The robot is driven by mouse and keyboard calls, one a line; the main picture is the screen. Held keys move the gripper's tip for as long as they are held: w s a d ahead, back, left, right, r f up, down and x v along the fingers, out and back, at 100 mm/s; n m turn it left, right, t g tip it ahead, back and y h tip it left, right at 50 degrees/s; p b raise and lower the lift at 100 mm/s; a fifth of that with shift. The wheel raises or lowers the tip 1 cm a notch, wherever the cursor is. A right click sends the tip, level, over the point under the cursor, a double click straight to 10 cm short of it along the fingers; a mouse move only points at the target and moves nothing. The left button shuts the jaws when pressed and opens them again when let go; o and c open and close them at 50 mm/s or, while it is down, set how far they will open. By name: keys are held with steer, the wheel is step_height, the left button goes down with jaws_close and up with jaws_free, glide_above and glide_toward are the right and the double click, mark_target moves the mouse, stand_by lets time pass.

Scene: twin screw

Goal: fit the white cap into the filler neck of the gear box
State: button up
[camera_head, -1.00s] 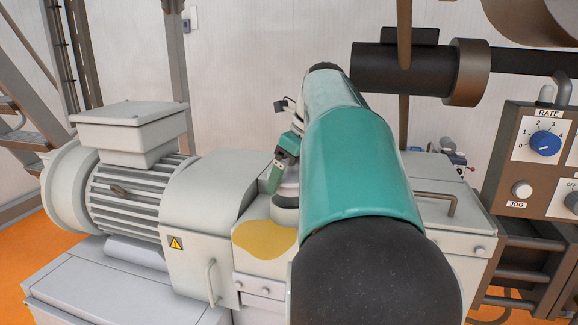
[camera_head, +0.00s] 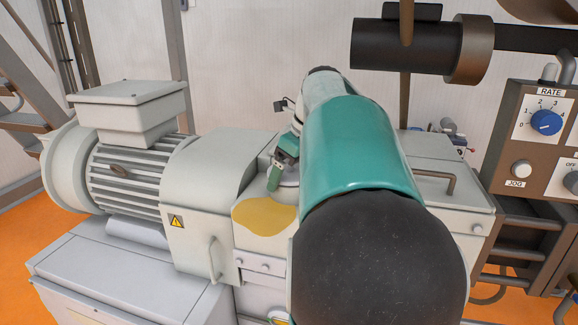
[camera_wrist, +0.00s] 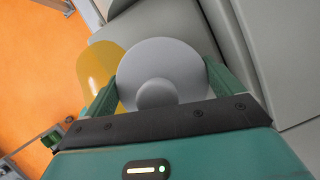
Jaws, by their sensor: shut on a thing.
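The white cap (camera_wrist: 160,62), a round disc with a small knob, sits between the two green fingers of my gripper (camera_wrist: 160,84) in the wrist view. My gripper is shut on the cap's sides. In the head view, a green finger of my gripper (camera_head: 280,172) and a pale edge of the cap (camera_head: 288,188) show over the top of the gear box (camera_head: 250,212). My arm hides the rest. The filler neck is hidden under the cap and behind my arm. I cannot tell whether the cap is seated in it or just above it.
A yellow patch (camera_head: 264,217) lies on the gear box top beside the cap. A grey motor (camera_head: 130,180) stands on the left. A bent handle (camera_head: 440,182) and the control panel (camera_head: 535,140) are on the right. A dark pipe (camera_head: 405,45) runs behind.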

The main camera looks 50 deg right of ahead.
steer(key=o, duration=0.8)
steer(key=shift+o, duration=0.2)
steer(key=a+v, duration=0.1)
steer(key=v, duration=1.2)
steer(key=shift+d+r, duration=0.4)
steer(key=shift+d, duration=0.1)
